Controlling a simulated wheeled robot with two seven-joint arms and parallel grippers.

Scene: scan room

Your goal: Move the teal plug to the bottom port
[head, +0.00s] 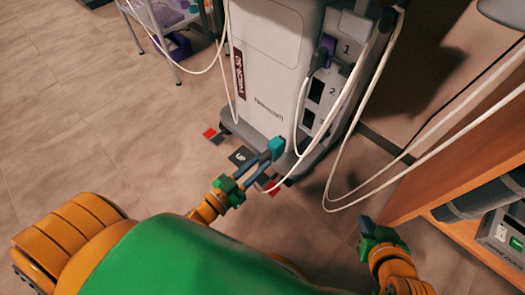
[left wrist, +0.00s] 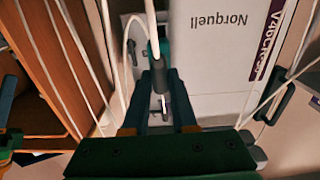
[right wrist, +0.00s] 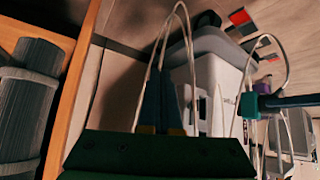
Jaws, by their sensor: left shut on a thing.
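My left gripper (head: 264,159) is shut on the teal plug (head: 277,147), in front of the lower part of the white machine (head: 268,85). The teal plug also shows in the left wrist view (left wrist: 166,48), partly behind a dark grey sleeve and white cable, and in the right wrist view (right wrist: 249,104). White cables partly cover the panel. My right gripper (head: 365,222) is empty, its fingers close together, low beside the shelf.
A purple plug (head: 325,52) sits at the port marked 1. Loose white cables (head: 340,190) hang right of the machine. A wooden shelf (head: 420,195) stands at right. A trolley (head: 165,20) stands at upper left. Floor at left is clear.

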